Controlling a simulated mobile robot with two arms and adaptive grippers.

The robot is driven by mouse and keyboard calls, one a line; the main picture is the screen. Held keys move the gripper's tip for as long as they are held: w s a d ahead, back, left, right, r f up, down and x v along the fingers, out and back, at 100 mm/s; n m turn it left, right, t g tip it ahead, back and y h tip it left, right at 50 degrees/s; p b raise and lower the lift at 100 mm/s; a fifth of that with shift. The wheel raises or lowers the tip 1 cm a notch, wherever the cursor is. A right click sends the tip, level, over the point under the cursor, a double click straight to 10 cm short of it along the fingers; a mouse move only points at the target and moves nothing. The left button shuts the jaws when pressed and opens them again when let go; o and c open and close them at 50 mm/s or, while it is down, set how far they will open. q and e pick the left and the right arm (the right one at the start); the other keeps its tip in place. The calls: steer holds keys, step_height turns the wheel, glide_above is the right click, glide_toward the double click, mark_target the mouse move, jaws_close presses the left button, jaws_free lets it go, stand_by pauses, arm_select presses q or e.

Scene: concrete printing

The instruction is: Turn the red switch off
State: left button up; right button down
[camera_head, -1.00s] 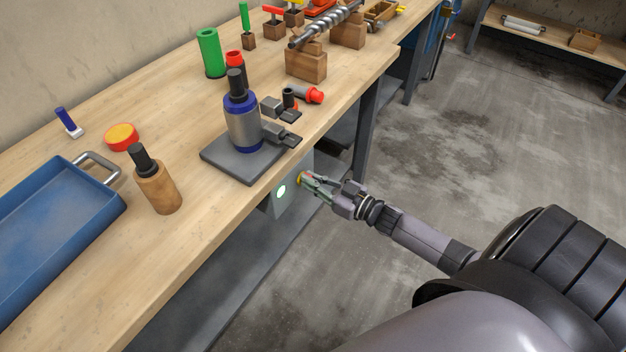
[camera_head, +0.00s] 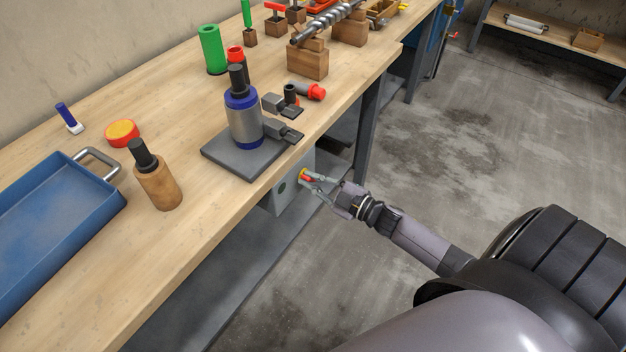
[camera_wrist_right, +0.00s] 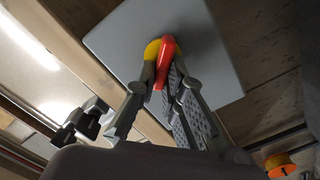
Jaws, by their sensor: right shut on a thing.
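The red switch (camera_head: 306,178) is a small red handle on a yellow round base, on the side of a grey box (camera_head: 292,197) under the workbench's front edge. The round lamp (camera_head: 282,187) on the box is dark. My right gripper (camera_head: 313,183) reaches the switch from the right. In the right wrist view, the red handle (camera_wrist_right: 165,62) stands between the fingers of my right gripper (camera_wrist_right: 163,88), which are shut on it. The yellow base (camera_wrist_right: 152,49) shows behind the handle. My left gripper is not in view.
The wooden workbench (camera_head: 90,232) above the box carries a blue tray (camera_head: 60,225), a wooden-handled tool (camera_head: 158,185) and a blue and grey device (camera_head: 243,120) on a dark plate. Open concrete floor (camera_head: 480,150) lies to the right.

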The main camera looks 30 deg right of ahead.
steer(key=n+b, duration=0.1)
steer(key=n, duration=0.2)
steer(key=n+b, duration=0.1)
steer(key=n, duration=0.2)
steer(key=f+n+b, duration=0.1)
steer(key=n, duration=0.2)
steer(key=shift+s+a, duration=0.15)
steer(key=shift+a, duration=0.05)
steer(key=shift+n, duration=0.4)
steer(key=c, duration=1.7)
jaws_free()
steer(key=v, duration=1.2)
